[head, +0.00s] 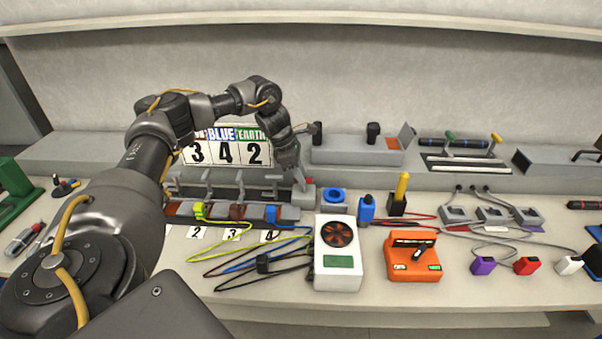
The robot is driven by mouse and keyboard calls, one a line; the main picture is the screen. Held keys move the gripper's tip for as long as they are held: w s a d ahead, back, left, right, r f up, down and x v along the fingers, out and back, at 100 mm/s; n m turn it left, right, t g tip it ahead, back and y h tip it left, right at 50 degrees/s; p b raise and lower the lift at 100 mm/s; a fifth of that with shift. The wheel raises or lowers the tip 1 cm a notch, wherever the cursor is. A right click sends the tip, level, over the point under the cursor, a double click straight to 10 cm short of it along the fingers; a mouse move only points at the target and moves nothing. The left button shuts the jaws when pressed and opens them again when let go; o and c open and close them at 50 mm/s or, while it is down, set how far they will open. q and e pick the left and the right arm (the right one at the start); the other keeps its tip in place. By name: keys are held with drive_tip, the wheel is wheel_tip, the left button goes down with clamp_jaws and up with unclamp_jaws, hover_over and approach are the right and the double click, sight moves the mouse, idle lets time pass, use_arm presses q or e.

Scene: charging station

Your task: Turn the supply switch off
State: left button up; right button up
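My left arm comes in from the left and reaches over the terminal row. My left gripper (300,181) points down at a small grey block with a red part (308,197), at the row's right end. The fingertips are at or just above this block; I cannot tell whether they touch it or whether they are open. An orange box (414,266) with a black lever (411,243) and small labels stands at the front, right of the gripper and apart from it. No readable label shows which of these is the supply switch. My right gripper is out of view.
A white box with a fan (338,275) stands in front of the gripper. Yellow, blue and black cables lie left of it. A number sign (228,152) stands behind my arm. Purple (482,266), red (526,266) and white (569,265) plugs lie at the right.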

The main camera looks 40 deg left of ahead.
use_arm(q)
drive_tip(key=shift+d+f, duration=0.1)
drive_tip(key=shift+f, duration=0.25)
clamp_jaws()
